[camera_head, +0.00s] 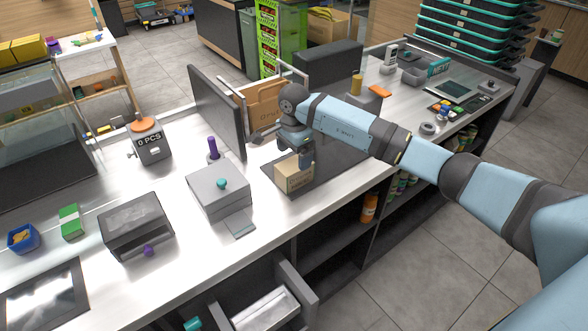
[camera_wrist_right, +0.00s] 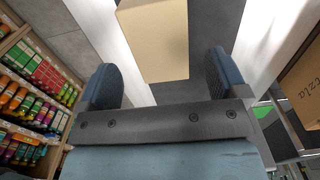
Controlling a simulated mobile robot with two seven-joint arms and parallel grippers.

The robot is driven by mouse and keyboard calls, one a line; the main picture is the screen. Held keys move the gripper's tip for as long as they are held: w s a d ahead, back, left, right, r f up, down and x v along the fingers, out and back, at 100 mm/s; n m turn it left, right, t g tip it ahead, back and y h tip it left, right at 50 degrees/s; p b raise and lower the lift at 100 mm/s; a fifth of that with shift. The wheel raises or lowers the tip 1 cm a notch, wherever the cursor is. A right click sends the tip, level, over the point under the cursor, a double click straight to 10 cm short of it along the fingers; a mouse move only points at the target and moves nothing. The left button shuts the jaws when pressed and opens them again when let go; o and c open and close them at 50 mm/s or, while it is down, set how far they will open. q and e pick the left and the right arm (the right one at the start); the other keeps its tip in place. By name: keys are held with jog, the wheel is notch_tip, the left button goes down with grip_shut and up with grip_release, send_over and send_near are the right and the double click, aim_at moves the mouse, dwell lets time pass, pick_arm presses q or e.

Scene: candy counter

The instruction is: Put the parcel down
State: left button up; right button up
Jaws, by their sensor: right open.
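The parcel (camera_head: 292,175), a small tan cardboard box, sits on the dark flat mat (camera_head: 345,160) on the counter, near its left front part. My right gripper (camera_head: 305,158) is directly at the parcel, coming from above and behind it, and hides part of its top. In the wrist view the parcel (camera_wrist_right: 155,45) lies ahead of the open fingers (camera_wrist_right: 160,88), with gaps on both sides, so they do not grip it. Whether any finger touches the box cannot be told. My left gripper is not in view.
A grey box with a teal knob (camera_head: 218,190) stands left of the mat. A dark upright panel (camera_head: 218,108) and a larger brown carton (camera_head: 265,105) stand behind. An orange bottle (camera_head: 369,208) is on a shelf below. The counter front edge is close to the mat.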

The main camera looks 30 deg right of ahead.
aim_at(294, 164)
notch_tip(294, 164, up, 4)
jog(key=shift+r, duration=0.4)
